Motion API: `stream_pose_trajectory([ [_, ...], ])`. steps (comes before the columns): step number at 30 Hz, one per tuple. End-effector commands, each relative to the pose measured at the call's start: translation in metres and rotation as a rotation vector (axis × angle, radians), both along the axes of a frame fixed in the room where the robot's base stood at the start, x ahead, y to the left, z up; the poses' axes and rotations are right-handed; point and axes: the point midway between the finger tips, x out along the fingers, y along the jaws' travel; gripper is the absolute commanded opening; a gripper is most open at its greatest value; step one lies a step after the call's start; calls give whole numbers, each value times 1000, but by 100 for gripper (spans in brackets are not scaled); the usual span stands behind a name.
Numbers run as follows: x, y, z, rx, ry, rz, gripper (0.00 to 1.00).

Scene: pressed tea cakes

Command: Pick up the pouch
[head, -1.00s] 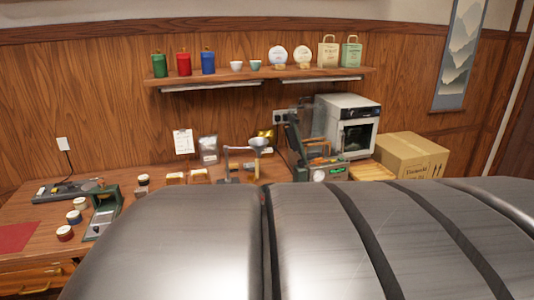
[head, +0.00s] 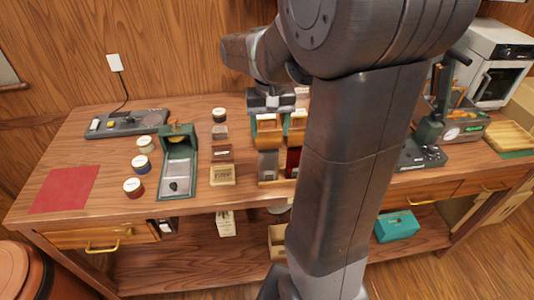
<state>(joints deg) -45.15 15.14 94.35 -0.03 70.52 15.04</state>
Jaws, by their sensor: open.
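I cannot make out a pouch for certain in the head view; my arm covers the middle and back of the bench. My gripper (head: 270,103) is open and hangs low over the back middle of the wooden bench (head: 115,180). It is just above or behind two wooden holders, the left one (head: 267,132) being clearest. Its fingertips are small and partly hidden, and I see nothing held between them.
A red mat (head: 65,190) is bare. A teal box (head: 397,226) sits on the lower shelf.

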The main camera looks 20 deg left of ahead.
Motion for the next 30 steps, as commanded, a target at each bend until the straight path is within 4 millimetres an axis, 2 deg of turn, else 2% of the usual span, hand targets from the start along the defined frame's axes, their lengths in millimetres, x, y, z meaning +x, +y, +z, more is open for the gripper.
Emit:
stream_pose_trajectory([
  [5,-1,3,-23,-3,4,4,60],
  [12,0,2,-69,-3,3,3,60],
  [22,1,3,-94,-3,3,3,60],
  [30,3,6,-129,-3,3,3,60],
])
